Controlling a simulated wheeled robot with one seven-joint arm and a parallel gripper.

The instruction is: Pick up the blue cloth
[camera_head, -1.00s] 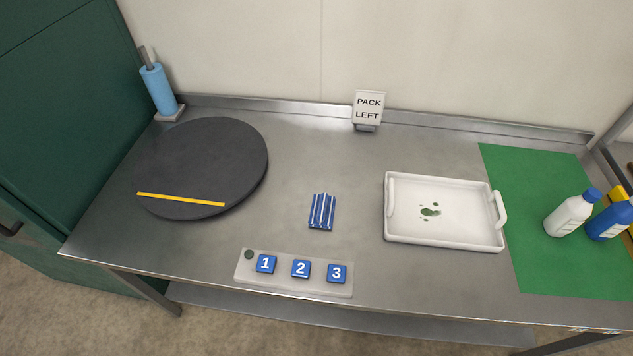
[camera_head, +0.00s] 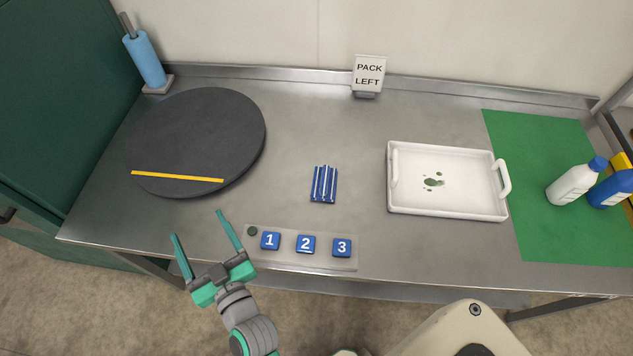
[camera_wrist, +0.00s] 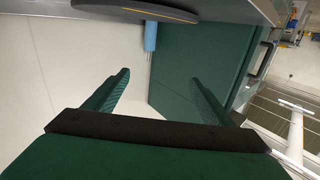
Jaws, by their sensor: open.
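No plain blue cloth is clear to see. A small blue block with white stripes (camera_head: 324,184) lies on the steel table between the dark round disc and the white tray; I cannot tell whether it is folded cloth. My gripper (camera_head: 197,223) is open and empty, by the table's front edge, left of the numbered buttons and well to the lower left of the striped block. In the wrist view its open fingers (camera_wrist: 158,77) have nothing between them. The striped block does not show there.
A dark round disc (camera_head: 200,130) with a yellow strip sits left. A blue roll (camera_head: 145,60) stands behind it. A button panel (camera_head: 325,259) lies in front. A white tray (camera_head: 400,211), stained inside, a green mat (camera_head: 530,130) and bottles (camera_head: 575,184) are right. A "PACK LEFT" sign (camera_head: 369,75) stands behind.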

